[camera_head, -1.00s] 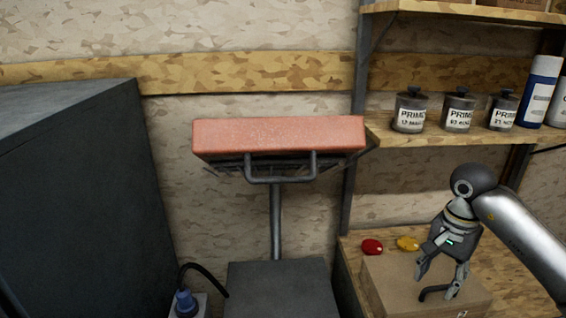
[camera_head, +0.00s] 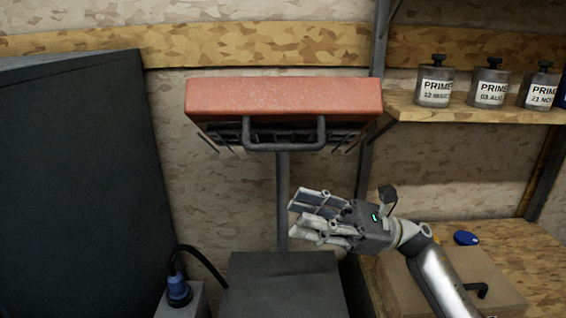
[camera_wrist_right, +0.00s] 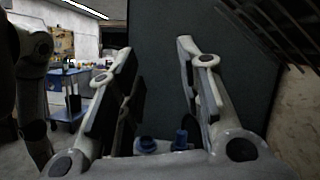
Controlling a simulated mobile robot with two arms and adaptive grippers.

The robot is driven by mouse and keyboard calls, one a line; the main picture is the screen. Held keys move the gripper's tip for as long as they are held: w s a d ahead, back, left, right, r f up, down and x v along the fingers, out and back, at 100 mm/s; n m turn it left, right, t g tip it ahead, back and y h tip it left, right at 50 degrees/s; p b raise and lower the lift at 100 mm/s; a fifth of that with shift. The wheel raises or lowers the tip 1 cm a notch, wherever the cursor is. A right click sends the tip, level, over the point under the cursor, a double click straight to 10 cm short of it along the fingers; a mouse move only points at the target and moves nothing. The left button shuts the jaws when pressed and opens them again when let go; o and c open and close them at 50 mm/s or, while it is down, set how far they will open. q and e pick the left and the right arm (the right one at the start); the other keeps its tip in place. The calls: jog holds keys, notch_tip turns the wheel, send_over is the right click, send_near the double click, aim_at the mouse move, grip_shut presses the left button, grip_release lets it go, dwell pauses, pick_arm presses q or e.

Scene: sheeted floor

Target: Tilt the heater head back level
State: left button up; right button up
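The heater head (camera_head: 285,97) is a red box on a thin grey post (camera_head: 282,190). Its dark grille shows on the underside, and a grey U-shaped handle (camera_head: 284,147) is at its front. How far it is tilted is hard to judge. My right gripper (camera_head: 300,215) is below and slightly right of the handle, pointing left, apart from it. The right wrist view shows its fingers (camera_wrist_right: 156,58) spread with nothing between them; part of the grille (camera_wrist_right: 283,30) shows at upper right.
A dark cabinet (camera_head: 75,190) stands at left, a dark box (camera_head: 280,285) below the post. A blue plug (camera_head: 178,290) with a cable is beside it.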

aim_at(284, 148)
jog(key=w+d+r+m+t+y+b, duration=0.1)
jog(key=w+d+r+m+t+y, duration=0.15)
jog(key=w+m+t+y, duration=0.2)
jog(key=shift+m+g, duration=0.45)
jog(key=p+x, duration=0.1)
jog(key=x, duration=0.2)
jog(key=p+x, duration=0.1)
jog(key=x, duration=0.1)
jog(key=r+p+x, duration=0.1)
jog(key=p+x, duration=0.1)
jog(key=x, duration=0.1)
jog(key=shift+s+d+r, duration=0.15)
jog(key=shift+s+r, duration=0.05)
jog(key=shift+s, duration=0.1)
jog(key=shift+a+r, duration=0.4)
jog(key=shift+a, duration=0.15)
jog(key=shift+c, duration=0.3)
grip_shut()
